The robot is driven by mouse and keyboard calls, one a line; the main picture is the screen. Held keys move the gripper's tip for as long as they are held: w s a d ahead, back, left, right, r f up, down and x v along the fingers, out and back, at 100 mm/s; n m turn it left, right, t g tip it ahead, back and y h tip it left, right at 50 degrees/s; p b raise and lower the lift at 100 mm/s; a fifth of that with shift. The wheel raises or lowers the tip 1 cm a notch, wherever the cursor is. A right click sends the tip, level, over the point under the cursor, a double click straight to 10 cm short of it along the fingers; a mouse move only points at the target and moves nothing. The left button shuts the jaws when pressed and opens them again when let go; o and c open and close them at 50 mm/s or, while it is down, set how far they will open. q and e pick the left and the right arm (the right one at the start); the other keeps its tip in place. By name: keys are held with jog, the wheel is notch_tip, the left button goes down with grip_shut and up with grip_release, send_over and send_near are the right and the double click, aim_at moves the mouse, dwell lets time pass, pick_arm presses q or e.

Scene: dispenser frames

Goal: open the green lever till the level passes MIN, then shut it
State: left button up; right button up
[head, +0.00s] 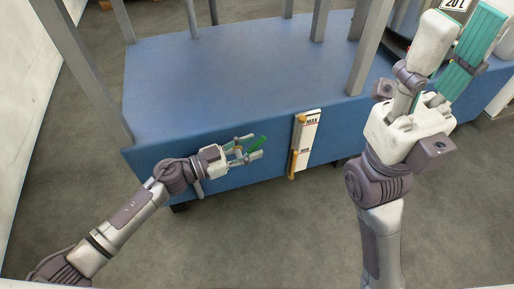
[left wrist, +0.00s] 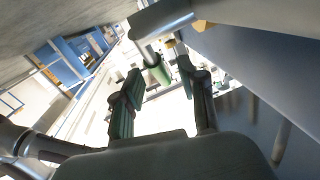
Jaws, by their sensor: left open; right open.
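The green lever (head: 259,143) sticks out at the front of the blue bench, between the fingers of my left gripper (head: 248,147). The left gripper is open around it; I cannot tell whether a finger touches it. In the left wrist view the green lever (left wrist: 158,70) shows between the two spread fingers (left wrist: 160,92), near a grey pipe (left wrist: 160,18). The level gauge (head: 305,142), a white plate with MAX and MIN marks and an orange-edged tube, stands on the bench's front to the right. Its level is too small to read. My right gripper (head: 456,48) is open and empty.
The blue bench (head: 220,75) has a clear top and several grey posts (head: 372,45). A metal vessel (head: 405,18) stands at the back right, partly hidden by my right gripper. A 20 L label (head: 455,4) shows at the top edge. Grey floor lies in front.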

pick_arm(q)
jog(key=shift+x, duration=1.15)
grip_shut()
